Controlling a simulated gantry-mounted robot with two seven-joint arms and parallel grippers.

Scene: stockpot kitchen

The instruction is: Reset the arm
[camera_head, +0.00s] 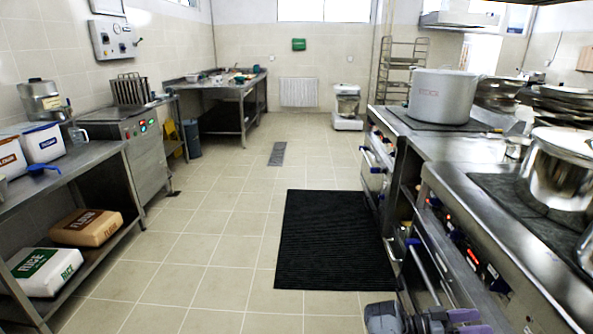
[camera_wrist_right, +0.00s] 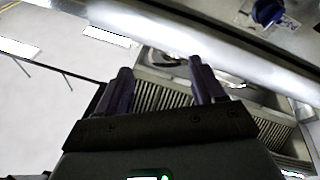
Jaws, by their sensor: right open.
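My right gripper (camera_head: 466,321) shows at the bottom edge of the head view, low in front of the right-hand stove counter (camera_head: 500,250), with part of my arm beside it. In the right wrist view the gripper (camera_wrist_right: 160,75) has its two dark fingers apart, with nothing held between them. Beyond the fingers are a ribbed grey grille and a metal edge of the kitchen equipment. A blue knob (camera_wrist_right: 267,12) shows at the upper right there. My left gripper is in neither view.
A large stockpot (camera_head: 443,97) stands on the right counter, and a shiny pot (camera_head: 559,172) stands nearer. A black mat (camera_head: 333,240) lies on the tiled floor. A left steel table (camera_head: 95,165) holds tubs, with sacks on its lower shelf. The middle aisle is clear.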

